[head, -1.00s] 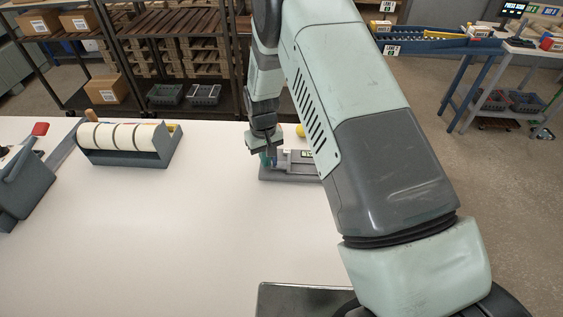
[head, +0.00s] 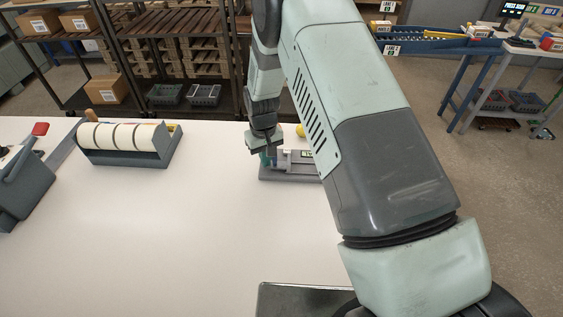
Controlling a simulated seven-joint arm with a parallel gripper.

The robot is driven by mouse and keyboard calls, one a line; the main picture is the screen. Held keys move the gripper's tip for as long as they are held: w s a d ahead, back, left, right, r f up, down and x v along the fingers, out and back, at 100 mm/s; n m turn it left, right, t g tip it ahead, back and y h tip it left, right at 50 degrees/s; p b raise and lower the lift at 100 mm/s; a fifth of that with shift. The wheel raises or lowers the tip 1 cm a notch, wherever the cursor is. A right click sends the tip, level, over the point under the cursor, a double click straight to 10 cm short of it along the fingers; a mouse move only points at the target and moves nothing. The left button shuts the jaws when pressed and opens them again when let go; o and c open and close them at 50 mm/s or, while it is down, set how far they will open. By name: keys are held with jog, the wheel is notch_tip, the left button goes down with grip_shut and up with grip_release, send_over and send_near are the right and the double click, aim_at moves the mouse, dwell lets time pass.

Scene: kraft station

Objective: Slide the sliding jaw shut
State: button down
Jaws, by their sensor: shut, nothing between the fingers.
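A low grey vise-like device (head: 290,178) lies on the white table, partly hidden behind my arm. A grey block with a small display (head: 301,155) stands on its bed; I cannot tell for sure whether this is the sliding jaw. My gripper (head: 265,158) points down at the left end of the device. It is shut and empty. A small teal part shows right at the fingertips; I cannot tell whether they touch it. The right end of the device is hidden by my arm.
A grey tape dispenser (head: 150,160) with several cream rolls stands on the table (head: 190,240) to the left. A yellow round thing (head: 300,130) is behind the device. The table's middle is clear.

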aim_at(277, 164)
jog(key=shift+d, duration=4.4)
jog(key=shift+a, duration=0.4)
notch_tip(277, 164, up, 7)
dwell(0.5)
